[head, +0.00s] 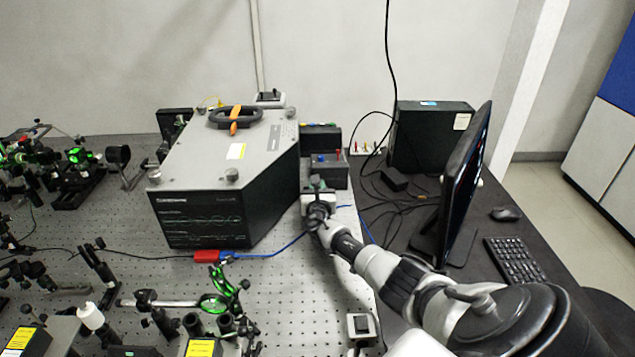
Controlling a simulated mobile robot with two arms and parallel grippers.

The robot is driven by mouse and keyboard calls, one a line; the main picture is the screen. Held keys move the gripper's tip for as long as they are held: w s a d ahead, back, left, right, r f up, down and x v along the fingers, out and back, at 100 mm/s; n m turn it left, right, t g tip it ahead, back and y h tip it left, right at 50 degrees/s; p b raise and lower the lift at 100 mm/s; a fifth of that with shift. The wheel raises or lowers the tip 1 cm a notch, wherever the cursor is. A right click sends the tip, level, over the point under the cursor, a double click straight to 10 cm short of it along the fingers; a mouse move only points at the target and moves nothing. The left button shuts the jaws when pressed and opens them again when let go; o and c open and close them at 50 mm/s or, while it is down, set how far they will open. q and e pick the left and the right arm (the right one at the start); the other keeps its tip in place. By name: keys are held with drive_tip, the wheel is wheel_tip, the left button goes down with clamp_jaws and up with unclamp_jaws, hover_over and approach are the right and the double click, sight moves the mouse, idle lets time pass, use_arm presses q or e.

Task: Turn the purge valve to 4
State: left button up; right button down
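A grey-topped black spectrometer box (205,218) stands on the perforated bench. No scale or number of a purge valve can be read in the head view, and I cannot tell for certain which part is the valve. My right arm reaches in from the lower right. Its gripper (318,190) is beside the right side of the box, pointing away from me, in front of a small dark unit (329,172) with red and blue parts on top. The wrist hides the fingers and whatever they face, so touching or gripping cannot be told. My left gripper is out of view.
A black handle (236,118) with an orange piece sits on the box top. A monitor (466,185), dark case (430,137), keyboard (513,260) and mouse (506,214) stand right of my arm. Optics crowd the left and front; a red connector (206,257) with blue cable lies before the box.

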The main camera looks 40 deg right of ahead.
drive_tip(key=shift+m+g+h, duration=0.6)
drive_tip(key=shift+h, duration=0.1)
drive_tip(key=shift+r+g, duration=0.15)
drive_tip(key=shift+g, duration=0.15)
drive_tip(key=c, duration=1)
unclamp_jaws()
drive_tip(key=shift+p+v, duration=0.65)
drive_tip(key=shift+v, duration=3.05)
drive_tip(key=shift+f, duration=0.2)
